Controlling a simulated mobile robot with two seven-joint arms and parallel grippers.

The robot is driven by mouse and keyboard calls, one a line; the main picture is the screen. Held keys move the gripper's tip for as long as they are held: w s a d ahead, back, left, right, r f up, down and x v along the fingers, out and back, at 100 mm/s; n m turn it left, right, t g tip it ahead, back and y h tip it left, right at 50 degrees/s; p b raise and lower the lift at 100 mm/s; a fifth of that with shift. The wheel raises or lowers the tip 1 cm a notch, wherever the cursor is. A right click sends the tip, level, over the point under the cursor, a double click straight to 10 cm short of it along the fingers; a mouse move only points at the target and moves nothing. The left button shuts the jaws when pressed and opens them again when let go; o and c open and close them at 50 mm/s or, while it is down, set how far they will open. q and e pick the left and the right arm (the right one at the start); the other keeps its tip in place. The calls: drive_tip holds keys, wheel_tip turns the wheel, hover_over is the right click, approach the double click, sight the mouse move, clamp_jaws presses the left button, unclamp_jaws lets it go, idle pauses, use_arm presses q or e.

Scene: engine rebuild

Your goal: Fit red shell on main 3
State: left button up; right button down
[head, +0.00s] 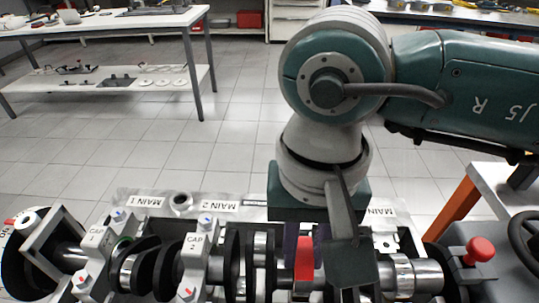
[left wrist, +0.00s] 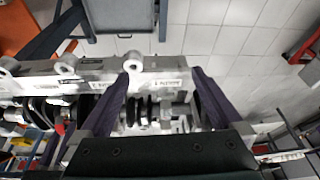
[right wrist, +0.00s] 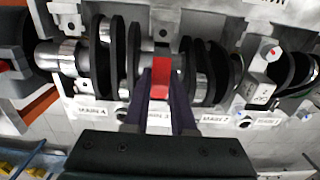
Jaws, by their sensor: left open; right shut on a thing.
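The red shell (head: 304,258) is between the fingertips of my right gripper (head: 305,240), at a crankshaft journal between MAIN 2 and the right-hand MAIN label. In the right wrist view, the red shell (right wrist: 160,78) shows between the dark purple fingers, over the crankshaft (right wrist: 205,75), near a partly covered label that looks like MAIN 3. I cannot tell whether the shell touches the journal. My left gripper (left wrist: 165,85) is open and empty, with the engine block (left wrist: 90,67) in view between and beyond its fingers. It is not visible in the head view.
Caps with bolts stand at MAIN 1 (head: 97,238) and MAIN 2 (head: 195,245). A red knob (head: 479,250) stands at the right. A white table (head: 120,20) is at the back left. A white-topped table with an orange leg (head: 460,207) is at the right. Open tiled floor lies behind the block.

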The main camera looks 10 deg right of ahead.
drive_tip(key=shift+r, duration=0.2)
idle(0.4)
drive_tip(key=shift+f+b, duration=0.25)
drive_tip(key=shift+b, duration=0.05)
idle(0.5)
drive_tip(key=shift+r, duration=0.25)
idle(0.3)
drive_tip(key=c, duration=1)
unclamp_jaws()
drive_tip(key=shift+r, duration=0.25)
drive_tip(key=shift+r+p, duration=0.8)
drive_tip(key=shift+r, duration=0.4)
